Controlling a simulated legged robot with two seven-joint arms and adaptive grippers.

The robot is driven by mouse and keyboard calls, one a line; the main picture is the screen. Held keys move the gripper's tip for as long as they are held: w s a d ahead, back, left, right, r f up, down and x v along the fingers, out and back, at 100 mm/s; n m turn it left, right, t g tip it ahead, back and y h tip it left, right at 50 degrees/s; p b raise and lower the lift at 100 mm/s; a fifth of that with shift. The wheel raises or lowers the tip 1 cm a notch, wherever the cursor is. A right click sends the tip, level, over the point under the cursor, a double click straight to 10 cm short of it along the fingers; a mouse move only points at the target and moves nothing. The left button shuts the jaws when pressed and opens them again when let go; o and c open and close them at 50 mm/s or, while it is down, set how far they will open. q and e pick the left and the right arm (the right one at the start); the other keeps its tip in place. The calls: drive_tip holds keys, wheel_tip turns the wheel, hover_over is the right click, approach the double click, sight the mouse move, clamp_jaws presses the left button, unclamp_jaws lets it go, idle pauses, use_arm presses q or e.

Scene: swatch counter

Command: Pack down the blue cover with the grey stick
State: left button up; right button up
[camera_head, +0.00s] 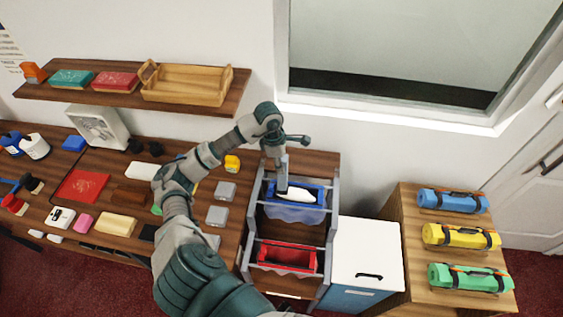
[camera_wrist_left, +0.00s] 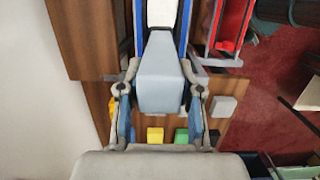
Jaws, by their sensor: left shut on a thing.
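My left gripper (camera_head: 281,150) reaches over the rack and is shut on the grey stick (camera_head: 282,176), which points down. In the left wrist view the stick (camera_wrist_left: 160,80) is a broad grey block between the two fingers. Its lower end is over or in a blue tray (camera_head: 312,188) in the rack's far compartment; whether it touches anything inside I cannot tell. A white piece (camera_head: 299,196) lies in that tray. A pale blue wavy cloth, seemingly the blue cover (camera_head: 292,213), hangs along the tray's near side. My right gripper is not in view.
A red tray (camera_head: 287,257) sits in the rack's near compartment. Grey rack walls (camera_head: 328,235) stand around both. A white-topped box (camera_head: 362,255) is to the right, then a wooden stand with rolled mats (camera_head: 460,237). The crowded table is left, a shelf (camera_head: 130,98) above.

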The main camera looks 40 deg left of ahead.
sight(281, 178)
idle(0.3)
use_arm(q)
drive_tip(key=shift+f+b, duration=3.7)
drive_tip(key=shift+f, duration=0.75)
drive_tip(key=shift+r+p, duration=3.8)
drive_tip(key=shift+r, duration=1.85)
